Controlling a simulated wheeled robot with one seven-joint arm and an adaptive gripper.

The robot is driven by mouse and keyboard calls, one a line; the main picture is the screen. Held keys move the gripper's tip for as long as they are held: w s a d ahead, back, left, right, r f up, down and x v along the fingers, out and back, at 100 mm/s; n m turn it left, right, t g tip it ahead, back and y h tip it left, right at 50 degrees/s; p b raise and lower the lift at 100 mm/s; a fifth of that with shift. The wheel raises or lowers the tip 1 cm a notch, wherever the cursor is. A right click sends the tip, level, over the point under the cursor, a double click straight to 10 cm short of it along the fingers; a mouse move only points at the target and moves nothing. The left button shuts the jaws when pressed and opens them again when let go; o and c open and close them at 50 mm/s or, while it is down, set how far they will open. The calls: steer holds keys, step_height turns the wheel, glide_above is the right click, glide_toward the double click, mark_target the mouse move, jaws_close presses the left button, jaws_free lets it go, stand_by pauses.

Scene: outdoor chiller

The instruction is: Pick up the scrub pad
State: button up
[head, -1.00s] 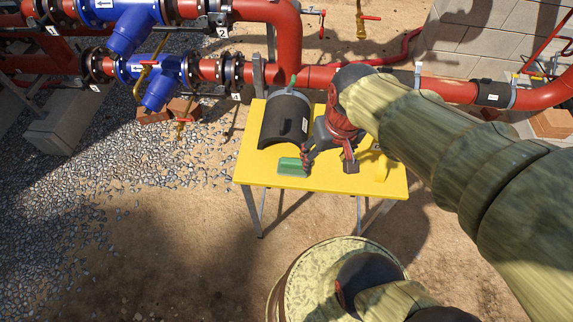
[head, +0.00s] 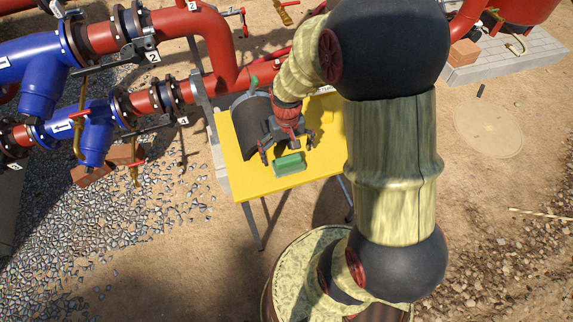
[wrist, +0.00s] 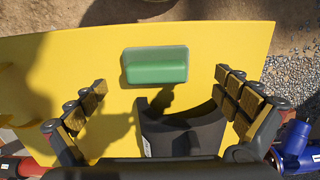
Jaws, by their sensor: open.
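The scrub pad (head: 290,164) is a green block lying on the yellow table (head: 240,178) near its front edge. In the wrist view the scrub pad (wrist: 155,65) lies ahead of my gripper, roughly centred between the finger lines and beyond the fingertips. My gripper (head: 286,148) is over the table, just behind the pad in the head view. In the wrist view my gripper (wrist: 160,88) has its two fingers spread wide with nothing held. The gap in height between fingers and pad is hard to judge.
A dark half-pipe shell (head: 246,128) stands on the table behind and left of the pad; it also shows below the pad in the wrist view (wrist: 185,132). Red pipes (head: 222,45) and blue valve bodies (head: 92,135) run behind and left. A round drum (head: 300,262) stands in front.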

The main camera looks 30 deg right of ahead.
mark_target(289, 159)
steer(key=f, duration=0.1)
steer(key=f+b, duration=0.1)
steer(key=f, duration=0.1)
steer(key=f+b, duration=0.1)
steer(key=f, duration=0.1)
steer(key=shift+w+d+f, duration=0.1)
steer(key=shift+d+f, duration=0.05)
steer(key=shift+d, duration=0.15)
steer(key=c, duration=0.4)
steer(key=c, duration=0.3)
steer(key=shift+s, duration=0.2)
steer(key=c, duration=0.6)
steer(key=shift+o, duration=0.2)
